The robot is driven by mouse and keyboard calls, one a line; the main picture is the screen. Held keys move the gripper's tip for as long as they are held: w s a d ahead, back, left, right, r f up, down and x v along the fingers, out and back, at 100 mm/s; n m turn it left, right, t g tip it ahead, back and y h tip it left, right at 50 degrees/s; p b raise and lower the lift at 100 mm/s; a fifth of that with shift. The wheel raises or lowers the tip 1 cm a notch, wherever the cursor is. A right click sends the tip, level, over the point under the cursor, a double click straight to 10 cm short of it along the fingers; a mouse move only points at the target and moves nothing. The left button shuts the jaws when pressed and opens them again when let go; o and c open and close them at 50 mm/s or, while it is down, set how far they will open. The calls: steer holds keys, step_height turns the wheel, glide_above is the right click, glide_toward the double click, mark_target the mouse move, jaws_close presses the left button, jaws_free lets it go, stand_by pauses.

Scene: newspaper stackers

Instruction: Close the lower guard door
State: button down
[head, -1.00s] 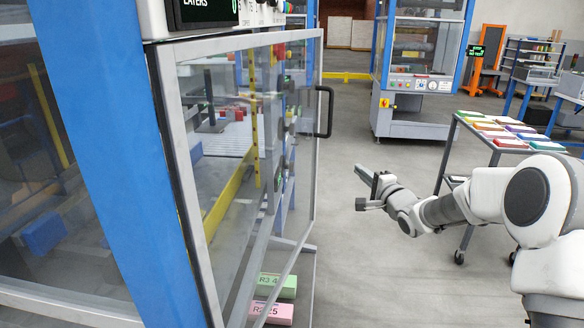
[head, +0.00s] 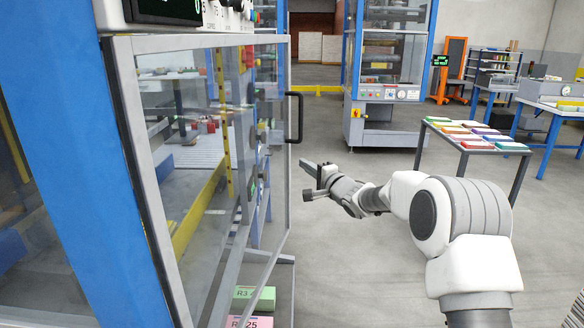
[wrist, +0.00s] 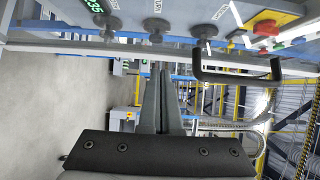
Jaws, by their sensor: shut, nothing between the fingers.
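The lower guard door (head: 138,178) is a clear panel in a grey metal frame, hinged near the blue post at left and standing swung open toward me. Its black handle (head: 299,118) is on the free edge; the handle also shows in the wrist view (wrist: 236,77). My gripper (head: 312,181) is to the right of the door's free edge and below the handle, apart from it in the head view. In the wrist view its fingers (wrist: 163,88) are together and empty, with the handle to their right.
A blue post (head: 75,170) stands beside the door's hinge side. Blocks marked with labels, one green (head: 265,299) and one pink (head: 250,322), lie low behind the door. A cart (head: 462,150) with coloured stacks stands at the right. The floor between is clear.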

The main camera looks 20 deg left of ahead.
steer(key=shift+w+a+b, duration=0.1)
steer(key=shift+a+b, duration=0.65)
steer(key=shift+a, duration=1.4)
